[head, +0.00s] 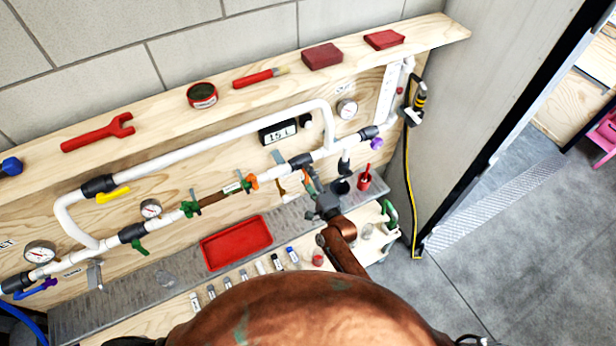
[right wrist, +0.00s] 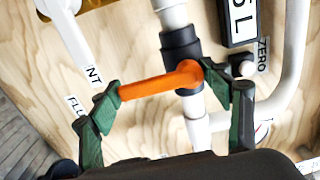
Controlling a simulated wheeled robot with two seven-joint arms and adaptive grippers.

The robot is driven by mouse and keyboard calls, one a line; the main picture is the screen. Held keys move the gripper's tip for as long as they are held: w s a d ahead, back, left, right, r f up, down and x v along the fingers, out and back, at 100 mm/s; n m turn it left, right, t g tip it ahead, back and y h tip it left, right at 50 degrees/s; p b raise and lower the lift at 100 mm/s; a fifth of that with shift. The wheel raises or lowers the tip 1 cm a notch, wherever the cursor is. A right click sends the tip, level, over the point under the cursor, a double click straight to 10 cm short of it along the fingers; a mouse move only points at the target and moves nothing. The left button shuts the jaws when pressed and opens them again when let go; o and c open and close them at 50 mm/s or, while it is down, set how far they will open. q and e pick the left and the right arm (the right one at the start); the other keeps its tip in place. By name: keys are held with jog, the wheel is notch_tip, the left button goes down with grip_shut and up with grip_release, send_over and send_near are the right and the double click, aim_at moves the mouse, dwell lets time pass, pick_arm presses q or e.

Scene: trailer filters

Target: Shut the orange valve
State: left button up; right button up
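The orange valve handle (right wrist: 155,85) runs crosswise to the white pipe (right wrist: 198,132) in the right wrist view. Its right end joins a dark valve body (right wrist: 182,48). In the head view the valve body (head: 301,161) sits on the pipe, and only a little of the orange shows below it, beside my gripper. My right gripper (right wrist: 162,88) has its green fingers spread wide, with the handle lengthwise between them. One fingertip is at the handle's free end, the other by the valve body; contact is unclear. It also shows in the head view (head: 312,187). My left gripper is out of view.
A white pipe loop (head: 200,150) with gauges and other coloured valves covers the plywood board. A shelf above holds a red wrench (head: 98,132) and a tin (head: 202,95). A red tray (head: 236,243) and several small items lie below. Open floor is at right.

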jog(key=shift+o, duration=1)
jog(key=shift+s+f, duration=0.1)
jog(key=shift+s, duration=0.05)
jog(key=shift+s+d+f, duration=0.1)
jog(key=shift+s+d, duration=0.15)
jog(key=v, duration=1.1)
jog(key=shift+s, duration=0.15)
